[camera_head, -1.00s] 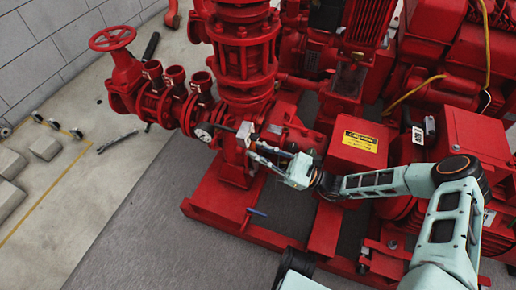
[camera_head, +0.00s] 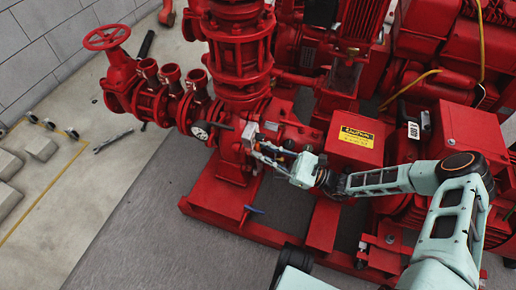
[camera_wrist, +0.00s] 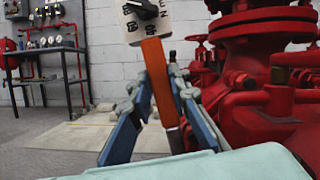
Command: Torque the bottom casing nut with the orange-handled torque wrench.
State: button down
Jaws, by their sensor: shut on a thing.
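My gripper (camera_wrist: 153,108) has its blue-grey fingers shut on the orange handle (camera_wrist: 159,80) of the torque wrench. The handle stands nearly upright between the fingers in the wrist view. A white dial with black markings (camera_wrist: 143,22) is at its upper end and is cut by the frame's top. In the head view my gripper (camera_head: 268,153) is in front of the red pump casing (camera_head: 290,133), with the white dial (camera_head: 251,131) just beyond the fingertips. I cannot make out the bottom casing nut, nor whether the wrench touches one.
A round pressure gauge (camera_head: 199,131) and red valve piping (camera_head: 160,97) are left of the gripper. A blue-handled lever (camera_head: 253,209) sticks out below. A red box with a yellow label (camera_head: 357,137) is close on the right. The grey floor (camera_head: 150,220) at lower left is clear.

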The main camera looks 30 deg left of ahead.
jog(key=shift+w+d+r, duration=0.1)
jog(key=shift+w+d, duration=0.05)
jog(key=shift+d, duration=1.1)
jog(key=shift+a, duration=0.15)
jog(key=shift+s+a+n+g, duration=0.4)
jog(key=shift+s+a+n, duration=0.3)
jog(key=shift+a, duration=0.3)
jog(key=shift+s+a, duration=0.2)
jog(key=shift+a, duration=1.1)
jog(key=shift+s+f+n, duration=0.3)
jog(key=shift+s+f, duration=0.05)
jog(key=shift+s, duration=0.15)
jog(key=shift+d, duration=0.15)
dwell(0.3)
jog(key=shift+w+d, duration=0.15)
jog(key=shift+d, duration=1.1)
jog(key=shift+w+d, duration=0.1)
jog(key=shift+d, duration=1.1)
jog(key=shift+f, duration=0.1)
